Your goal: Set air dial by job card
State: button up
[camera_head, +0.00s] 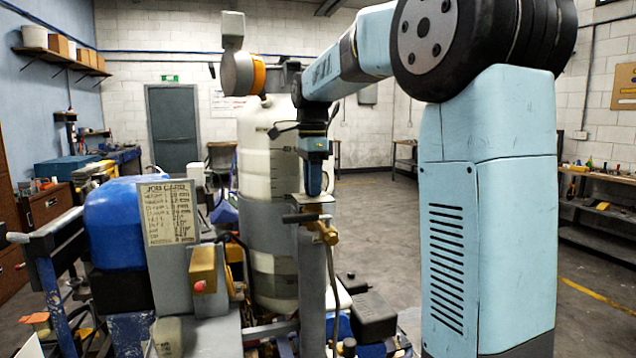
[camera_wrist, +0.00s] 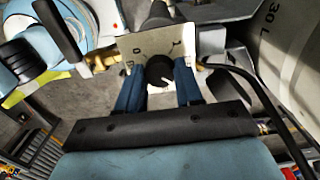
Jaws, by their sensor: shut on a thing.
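The job card (camera_head: 170,212) stands upright at the left of the machine in the head view. Its title reads JOB CARD, but the rows below are too small to read surely. My gripper (camera_head: 315,186) points down at the top of a grey post. In the wrist view my gripper's blue fingers (camera_wrist: 159,84) stand on either side of the round black dial (camera_wrist: 159,71) and are shut on it. The dial has a white pointer mark. It sits against a pale plate (camera_wrist: 135,46) with a few dark marks, partly hidden by the dial and fingers.
A blue engine cover (camera_head: 113,228) is left of the card. A white tank (camera_head: 252,150) stands behind my gripper and also shows in the wrist view (camera_wrist: 295,60). A black hose (camera_wrist: 240,72) curves close right of the fingers. The floor behind is mostly clear.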

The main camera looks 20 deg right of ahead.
jog(key=shift+d, duration=0.1)
jog(key=o, duration=1)
jog(key=shift+o, duration=0.2)
notch_tip(320, 180, up, 14)
jog(key=shift+f, duration=0.2)
